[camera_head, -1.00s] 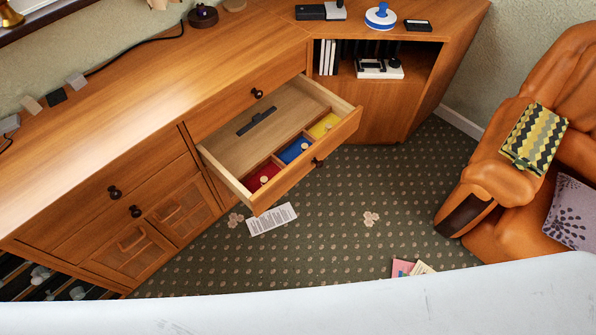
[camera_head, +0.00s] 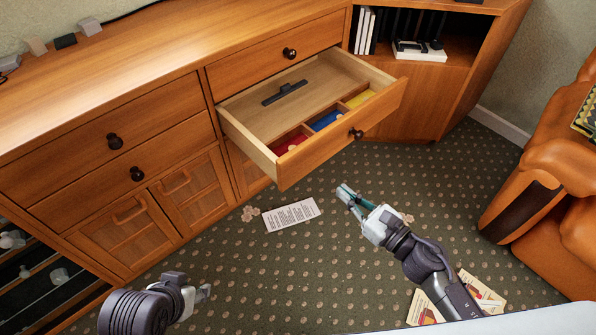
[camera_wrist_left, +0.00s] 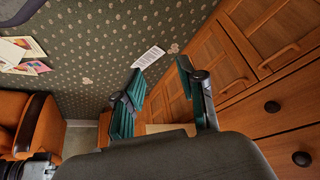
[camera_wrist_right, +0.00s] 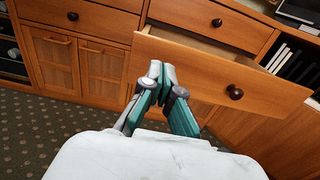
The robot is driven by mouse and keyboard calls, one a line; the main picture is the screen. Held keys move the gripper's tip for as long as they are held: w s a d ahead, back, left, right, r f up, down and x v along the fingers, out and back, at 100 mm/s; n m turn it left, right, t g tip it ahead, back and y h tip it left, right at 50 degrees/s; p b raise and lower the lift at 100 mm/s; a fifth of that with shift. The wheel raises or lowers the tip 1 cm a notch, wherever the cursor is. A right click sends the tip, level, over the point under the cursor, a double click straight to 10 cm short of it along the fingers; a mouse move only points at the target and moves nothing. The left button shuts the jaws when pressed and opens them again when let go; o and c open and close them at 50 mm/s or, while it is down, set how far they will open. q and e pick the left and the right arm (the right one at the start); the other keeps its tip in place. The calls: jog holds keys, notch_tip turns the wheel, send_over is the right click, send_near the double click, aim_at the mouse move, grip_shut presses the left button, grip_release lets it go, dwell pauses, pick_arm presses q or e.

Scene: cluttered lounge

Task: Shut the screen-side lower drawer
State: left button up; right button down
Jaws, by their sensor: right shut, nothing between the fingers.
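The open lower drawer (camera_head: 325,150) sticks far out of the wooden cabinet, below a shut upper drawer (camera_head: 275,52). Its front has a dark round knob (camera_head: 356,133). Inside lie a dark bar-shaped object (camera_head: 284,93) and red, blue and yellow compartments at the front. In the right wrist view the drawer front (camera_wrist_right: 205,72) lies just beyond my right gripper (camera_wrist_right: 160,70). That gripper is shut and empty; in the head view it (camera_head: 346,192) shows in front of the drawer, over the carpet. My left gripper (camera_head: 204,292) is low at the left, open and empty in the left wrist view (camera_wrist_left: 162,70).
A screen (camera_wrist_right: 300,10) stands at the upper right in the right wrist view. A printed sheet (camera_head: 291,214) and colourful papers (camera_head: 425,308) lie on the carpet. An orange armchair (camera_head: 540,180) is at the right. Carpet before the drawer is otherwise clear.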

aim_at(297, 153)
jog(key=x, duration=1.4)
jog(key=shift+p, duration=0.35)
pick_arm(q)
jog(key=shift+s+a+f+g, duration=0.1)
jog(key=shift+s+a+g, duration=0.1)
jog(key=shift+s+g, duration=0.3)
jog(key=shift+s+a+g, duration=0.15)
jog(key=shift+s+g, duration=0.05)
jog(key=shift+s, duration=0.45)
pick_arm(e)
jog(key=shift+r, duration=0.1)
